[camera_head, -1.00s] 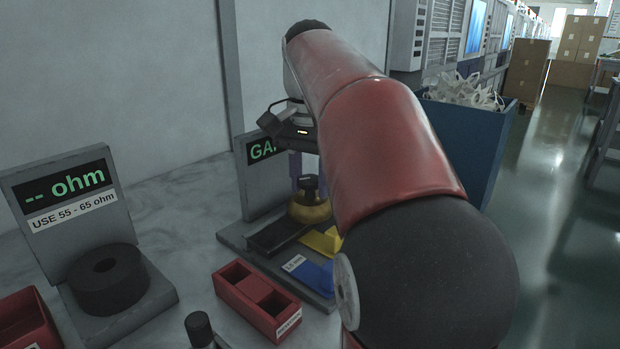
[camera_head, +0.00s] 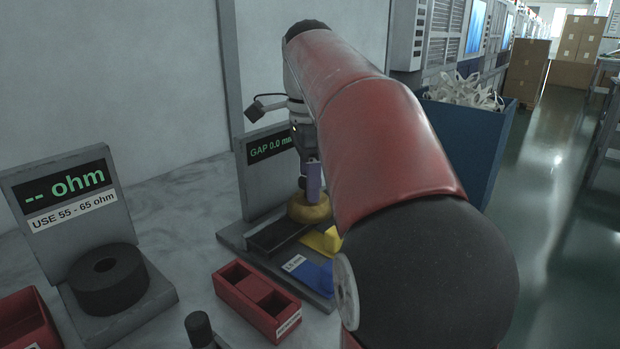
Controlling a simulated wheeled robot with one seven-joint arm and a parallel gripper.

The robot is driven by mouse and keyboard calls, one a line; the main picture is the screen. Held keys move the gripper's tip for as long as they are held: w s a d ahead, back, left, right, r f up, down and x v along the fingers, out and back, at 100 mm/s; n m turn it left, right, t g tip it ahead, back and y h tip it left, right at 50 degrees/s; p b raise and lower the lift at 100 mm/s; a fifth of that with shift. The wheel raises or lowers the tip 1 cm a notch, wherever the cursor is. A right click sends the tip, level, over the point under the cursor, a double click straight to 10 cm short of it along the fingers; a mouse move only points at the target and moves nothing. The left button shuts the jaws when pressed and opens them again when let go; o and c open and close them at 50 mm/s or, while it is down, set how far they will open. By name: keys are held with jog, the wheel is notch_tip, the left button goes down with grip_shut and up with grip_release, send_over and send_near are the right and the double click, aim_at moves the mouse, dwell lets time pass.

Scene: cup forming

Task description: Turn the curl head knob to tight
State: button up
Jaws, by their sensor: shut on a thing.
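The curl head is a round brass-coloured body (camera_head: 308,208) on a grey stand at the middle of the head view. Its dark knob (camera_head: 301,183) sits on top and is mostly hidden. My gripper (camera_head: 312,182) points down from above with its purple fingers at the knob. It is shut on the knob. One finger faces the camera and covers the other. Any tight marking on the head cannot be made out.
The stand's display (camera_head: 270,147) reads "GAP 0.0", its end hidden by my gripper. Yellow and blue blocks (camera_head: 312,274) lie in front of the head. A red two-part bin (camera_head: 258,300) and an ohm meter (camera_head: 70,195) stand nearer and left. A blue crate (camera_head: 468,140) stands right.

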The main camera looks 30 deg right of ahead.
jog(key=shift+m, duration=0.7)
jog(key=o, duration=1)
jog(key=shift+r, duration=3.75)
